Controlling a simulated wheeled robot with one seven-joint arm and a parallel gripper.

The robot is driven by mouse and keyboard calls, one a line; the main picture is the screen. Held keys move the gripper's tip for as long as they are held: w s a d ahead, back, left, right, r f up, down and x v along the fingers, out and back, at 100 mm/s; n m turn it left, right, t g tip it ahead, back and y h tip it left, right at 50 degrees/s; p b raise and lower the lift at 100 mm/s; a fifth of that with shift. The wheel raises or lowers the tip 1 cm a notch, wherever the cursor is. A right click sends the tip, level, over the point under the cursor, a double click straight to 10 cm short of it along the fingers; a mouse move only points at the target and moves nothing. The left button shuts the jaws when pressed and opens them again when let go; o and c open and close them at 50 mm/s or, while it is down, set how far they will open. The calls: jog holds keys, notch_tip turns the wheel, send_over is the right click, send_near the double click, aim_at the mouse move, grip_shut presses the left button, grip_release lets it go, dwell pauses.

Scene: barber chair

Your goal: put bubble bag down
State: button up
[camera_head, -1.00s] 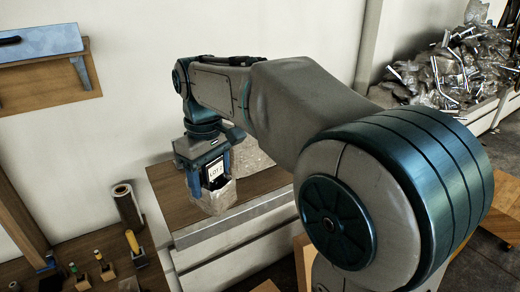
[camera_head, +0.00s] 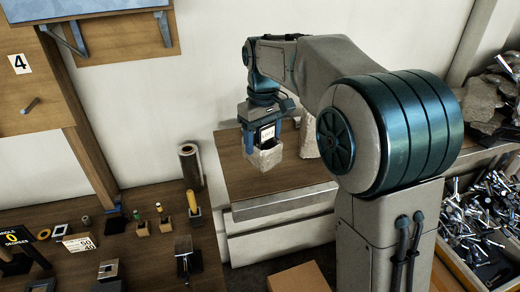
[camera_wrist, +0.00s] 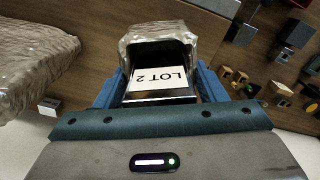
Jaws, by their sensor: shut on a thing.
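My gripper (camera_head: 263,142) is shut on a clear, wrinkled bubble bag (camera_head: 267,159) that shows a dark inside and a white label reading "LOT 2". The bag is over the brown wooden top (camera_head: 240,183) of a white drawer unit. Whether its underside touches the top cannot be told. In the wrist view, the bag (camera_wrist: 158,30) sits between the two blue fingers of my gripper (camera_wrist: 160,88), label upside down. The fingers hide the bag's sides.
A second wrinkled clear bag (camera_head: 308,142) stands right of the held one, partly behind my arm; it also shows in the wrist view (camera_wrist: 38,62). A dark roll (camera_head: 190,167) stands left of the unit. Small tools crowd the lower workbench (camera_head: 150,262). Metal parts fill a bin (camera_head: 480,225) at right.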

jog(key=shift+w+a+f, duration=0.25)
jog(key=shift+w+f, duration=0.15)
jog(key=shift+w, duration=0.25)
jog(key=shift+w+a+f, duration=0.25)
jog(key=shift+w+f, duration=0.15)
jog(key=shift+w, duration=0.2)
jog(key=shift+f+b, duration=1.8)
jog(key=shift+f, duration=0.15)
jog(key=shift+f, duration=0.2)
jog(key=o, duration=1)
jog(key=shift+c, duration=0.2)
